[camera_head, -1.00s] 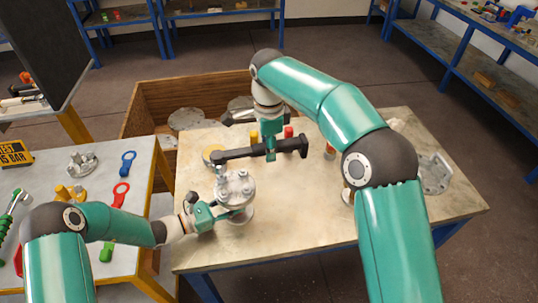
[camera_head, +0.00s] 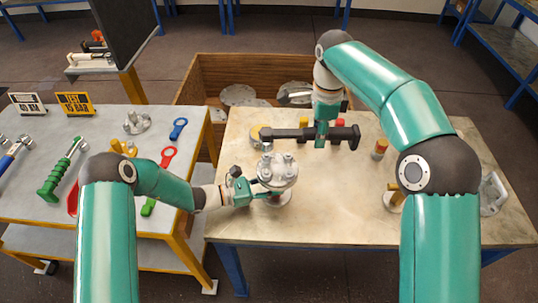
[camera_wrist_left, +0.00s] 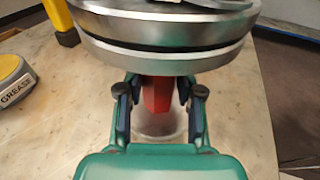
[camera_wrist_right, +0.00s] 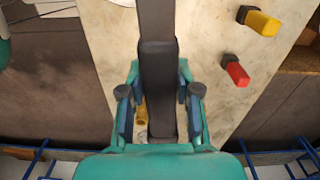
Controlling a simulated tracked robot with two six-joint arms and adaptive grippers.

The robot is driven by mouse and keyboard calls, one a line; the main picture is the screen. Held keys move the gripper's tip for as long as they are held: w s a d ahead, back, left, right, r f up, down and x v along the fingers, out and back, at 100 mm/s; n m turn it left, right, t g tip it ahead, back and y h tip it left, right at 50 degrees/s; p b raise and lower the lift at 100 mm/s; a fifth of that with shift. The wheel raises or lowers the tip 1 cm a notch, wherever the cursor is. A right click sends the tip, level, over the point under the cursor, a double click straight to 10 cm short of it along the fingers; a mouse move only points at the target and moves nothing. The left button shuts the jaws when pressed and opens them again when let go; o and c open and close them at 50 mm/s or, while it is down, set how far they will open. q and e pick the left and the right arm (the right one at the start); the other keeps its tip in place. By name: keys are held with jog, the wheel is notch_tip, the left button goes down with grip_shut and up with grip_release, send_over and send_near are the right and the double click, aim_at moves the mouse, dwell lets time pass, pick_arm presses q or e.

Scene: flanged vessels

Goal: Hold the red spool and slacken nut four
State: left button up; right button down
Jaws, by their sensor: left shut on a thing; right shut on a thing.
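The flanged vessel (camera_head: 277,172) stands near the left side of the pale table, its bolted top flange facing up. In the left wrist view the red spool (camera_wrist_left: 158,95) shows as a red neck below the metal flange (camera_wrist_left: 165,35). My left gripper (camera_head: 247,190) is shut on the red spool, just under the flange. My right gripper (camera_head: 324,130) is shut on a long dark wrench (camera_head: 300,134), held level above the table. The wrench's left end is over or behind the flange; I cannot tell whether it touches a nut. Nut numbers are not readable.
A grease tin (camera_wrist_left: 12,78) lies behind the vessel. A red block (camera_wrist_right: 236,72) and a yellow block (camera_wrist_right: 262,22) stand near the table's back edge. A wooden crate (camera_head: 205,75) is behind. The left side table (camera_head: 100,190) holds several tools. The table's front middle is clear.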

pick_arm(q)
jog(key=o, duration=1.1)
jog(key=v, duration=1.2)
jog(key=shift+f, duration=0.1)
